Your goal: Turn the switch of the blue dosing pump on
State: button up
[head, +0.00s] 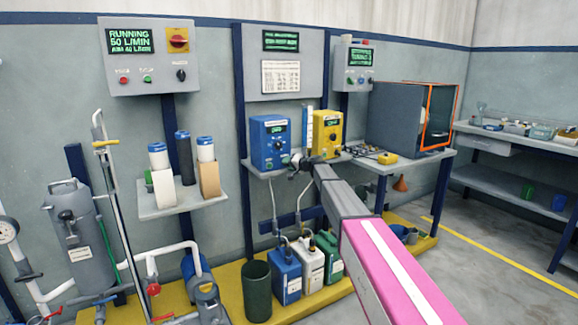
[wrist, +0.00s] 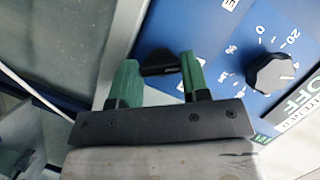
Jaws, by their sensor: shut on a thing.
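The blue dosing pump (head: 264,154) sits on a grey wall shelf in the head view, with a small green display and a dial on its front. Its blue face (wrist: 225,52) also fills the upper right of the wrist view. A black switch (wrist: 158,64) sticks out near the face's left edge. My gripper (wrist: 160,78) has its two green fingertips on either side of this switch, shut on it. In the head view my gripper (head: 301,163) is at the pump's lower right corner. The switch's exact setting is hard to read.
A yellow pump (head: 327,128) stands close by on the right. Canisters (head: 285,275) stand below the shelf.

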jog(key=shift+m+y, duration=0.3)
jog(key=m+t+y, duration=0.1)
jog(key=m, duration=0.3)
jog(key=m+t+y, duration=0.1)
jog(key=m, duration=0.3)
jog(key=m+t+y, duration=0.1)
jog(key=m, duration=0.3)
jog(key=shift+f, duration=0.35)
jog(key=shift+m, duration=0.4)
jog(key=o, duration=0.9)
jog(key=shift+y, duration=0.3)
jog(key=shift+f, duration=0.1)
